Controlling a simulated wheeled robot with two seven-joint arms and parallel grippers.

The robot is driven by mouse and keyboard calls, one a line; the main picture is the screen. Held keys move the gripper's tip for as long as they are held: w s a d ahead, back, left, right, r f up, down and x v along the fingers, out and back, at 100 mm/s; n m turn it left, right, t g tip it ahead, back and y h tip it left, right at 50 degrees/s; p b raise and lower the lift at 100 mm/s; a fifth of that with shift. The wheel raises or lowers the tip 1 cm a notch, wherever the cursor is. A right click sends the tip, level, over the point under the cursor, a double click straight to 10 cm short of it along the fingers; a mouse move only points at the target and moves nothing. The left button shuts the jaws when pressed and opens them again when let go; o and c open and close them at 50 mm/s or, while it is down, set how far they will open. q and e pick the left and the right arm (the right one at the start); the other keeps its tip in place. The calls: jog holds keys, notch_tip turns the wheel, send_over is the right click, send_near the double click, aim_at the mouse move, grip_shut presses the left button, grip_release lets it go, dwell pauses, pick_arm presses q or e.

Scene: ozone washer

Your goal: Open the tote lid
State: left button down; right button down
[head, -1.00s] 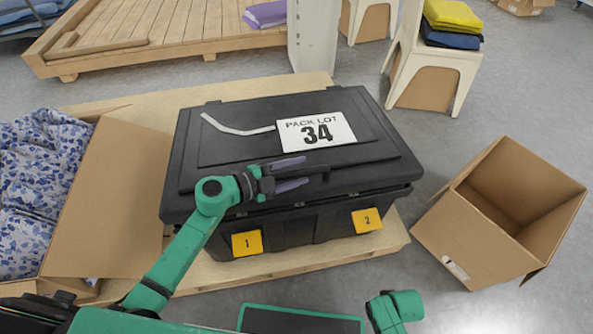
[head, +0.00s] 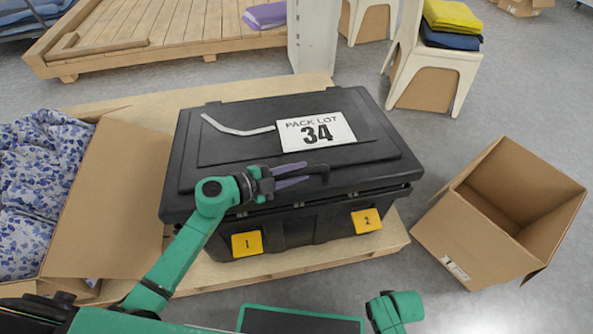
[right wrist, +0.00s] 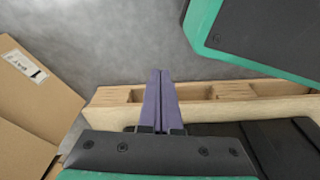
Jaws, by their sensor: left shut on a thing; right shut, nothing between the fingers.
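The black tote's lid (head: 375,145) carries a white "PACK LOT 34" label (head: 316,132). The lid lies nearly flat over the tote body (head: 300,228), with a narrow dark gap along its front edge. My left gripper (head: 300,176) is at the lid's front edge, its purple fingers shut on the dark lid handle (head: 322,170). The fingers partly cover the handle. My right gripper (right wrist: 158,100) shows in the right wrist view, its purple fingers together and empty, above the pallet's edge. Dark surfaces, probably the tote, show at the bottom there.
The tote stands on a wooden pallet (head: 385,246). An open cardboard box (head: 105,200) with patterned cloth is at left. An empty open cardboard box (head: 455,235) stands at right. A stool (head: 435,75) with folded cloths is behind. Grey floor is clear between tote and right box.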

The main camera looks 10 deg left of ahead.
pick_arm(q)
jog(key=shift+w+a+r, duration=0.15)
jog(key=shift+w+r, duration=0.05)
jog(key=shift+r, duration=0.15)
pick_arm(e)
jog(key=shift+r, duration=0.1)
dwell(0.4)
